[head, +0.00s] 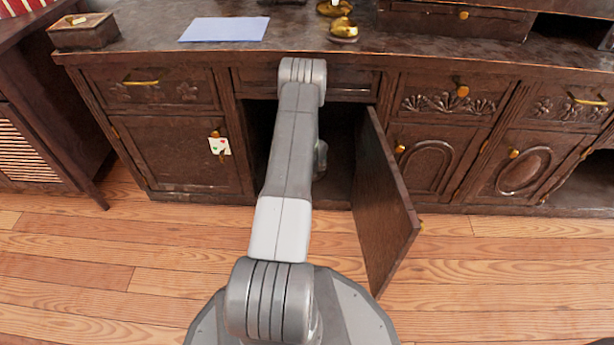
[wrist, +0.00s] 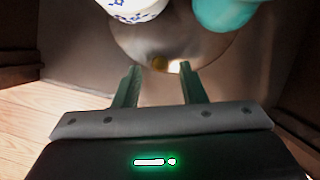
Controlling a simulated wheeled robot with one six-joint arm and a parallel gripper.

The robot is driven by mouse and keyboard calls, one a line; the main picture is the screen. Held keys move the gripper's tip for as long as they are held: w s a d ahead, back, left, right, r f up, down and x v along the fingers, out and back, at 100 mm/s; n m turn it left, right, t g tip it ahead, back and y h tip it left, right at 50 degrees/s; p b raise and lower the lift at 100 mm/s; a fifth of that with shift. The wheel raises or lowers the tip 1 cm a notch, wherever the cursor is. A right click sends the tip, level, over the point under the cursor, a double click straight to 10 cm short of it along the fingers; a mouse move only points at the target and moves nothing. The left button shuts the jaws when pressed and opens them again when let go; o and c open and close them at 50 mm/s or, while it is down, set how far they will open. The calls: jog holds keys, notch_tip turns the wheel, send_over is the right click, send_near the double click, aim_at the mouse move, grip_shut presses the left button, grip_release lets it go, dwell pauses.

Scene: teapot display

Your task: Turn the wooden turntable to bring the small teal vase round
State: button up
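In the wrist view the round turntable (wrist: 165,38) lies ahead of my gripper, its near rim curving just beyond the fingertips. The teal vase (wrist: 222,12) stands at its upper right, cut off by the top edge of the picture. Whether a fingertip touches the rim, I cannot tell. In the head view my arm reaches into the open cupboard, and my gripper, turntable and vase are hidden there.
A white pot with blue pattern (wrist: 132,8) stands at the upper left of the turntable. The open cupboard door (head: 385,200) stands out to the right of my arm. A closed door (head: 175,155) is on the left. The wooden floor (head: 100,265) in front is clear.

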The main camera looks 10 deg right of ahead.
jog(key=shift+x, duration=1.25)
grip_shut()
